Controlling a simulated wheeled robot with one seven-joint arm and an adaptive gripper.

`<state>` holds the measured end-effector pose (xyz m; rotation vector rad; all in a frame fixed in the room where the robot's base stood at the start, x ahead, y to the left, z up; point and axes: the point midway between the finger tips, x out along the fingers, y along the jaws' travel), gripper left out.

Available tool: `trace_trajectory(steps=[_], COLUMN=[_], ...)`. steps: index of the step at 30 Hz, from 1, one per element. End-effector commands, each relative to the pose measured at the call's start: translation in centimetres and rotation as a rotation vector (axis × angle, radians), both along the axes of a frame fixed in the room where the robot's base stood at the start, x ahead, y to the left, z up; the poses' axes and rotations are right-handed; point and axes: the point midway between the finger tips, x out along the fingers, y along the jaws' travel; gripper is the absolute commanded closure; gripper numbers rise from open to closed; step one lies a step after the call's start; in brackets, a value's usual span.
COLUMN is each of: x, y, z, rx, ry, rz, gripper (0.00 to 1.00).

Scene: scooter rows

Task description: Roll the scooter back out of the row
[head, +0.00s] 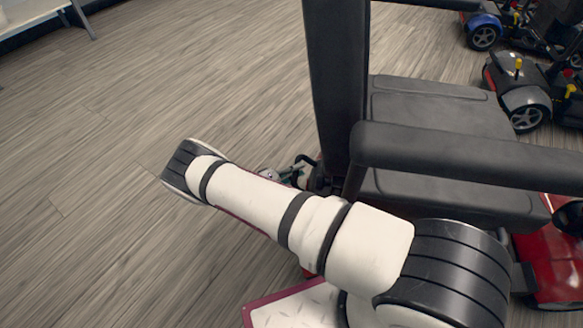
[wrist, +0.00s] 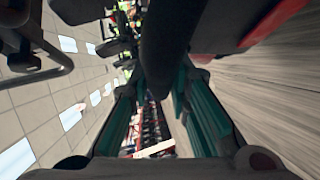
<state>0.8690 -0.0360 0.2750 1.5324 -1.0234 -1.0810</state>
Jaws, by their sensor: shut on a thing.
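The scooter shows in the head view with its black seat (head: 435,110), upright dark backrest (head: 337,70), a dark armrest (head: 460,150) and a red body (head: 548,262) at the lower right. My gripper (head: 292,174) is low beside the backrest's foot, mostly hidden behind my white arm. In the wrist view my gripper (wrist: 160,78) has its teal fingers on both sides of a dark bar (wrist: 170,40) of the scooter, shut on it. Exactly which part the bar belongs to, I cannot tell.
More scooters stand at the upper right, one with blue trim (head: 483,32) and a grey one (head: 522,92). Bare wood floor (head: 150,100) lies open on the left. A pale bench (head: 35,15) stands at the top left corner.

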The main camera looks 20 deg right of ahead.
Motion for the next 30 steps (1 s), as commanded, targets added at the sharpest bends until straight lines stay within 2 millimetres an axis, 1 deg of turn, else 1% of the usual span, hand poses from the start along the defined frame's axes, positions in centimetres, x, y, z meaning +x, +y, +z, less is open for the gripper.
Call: trace_trajectory(steps=[1, 6, 11, 12, 14, 15, 25, 28, 30], x=[-1.0, -1.3, -1.2, -1.1, -1.0, -1.0, -0.9, -1.0, -1.2], y=[-1.3, -1.7, -1.6, -1.5, -1.4, -1.4, -1.1, -0.2, 0.8], z=[-0.1, -0.2, -0.2, -0.2, -0.2, -0.2, 0.0, 0.1, 0.2], rx=[-0.014, -0.017, -0.015, -0.014, -0.012, -0.012, -0.013, -0.013, -0.011], ry=[0.009, 0.011, 0.01, 0.009, 0.009, 0.008, 0.006, 0.006, 0.005], rz=[-0.024, -0.03, -0.028, -0.026, -0.025, -0.024, -0.022, -0.019, -0.019], gripper=[1.0, 1.0, 1.0, 0.8, 0.67, 0.62, 0.62, 0.62, 0.62])
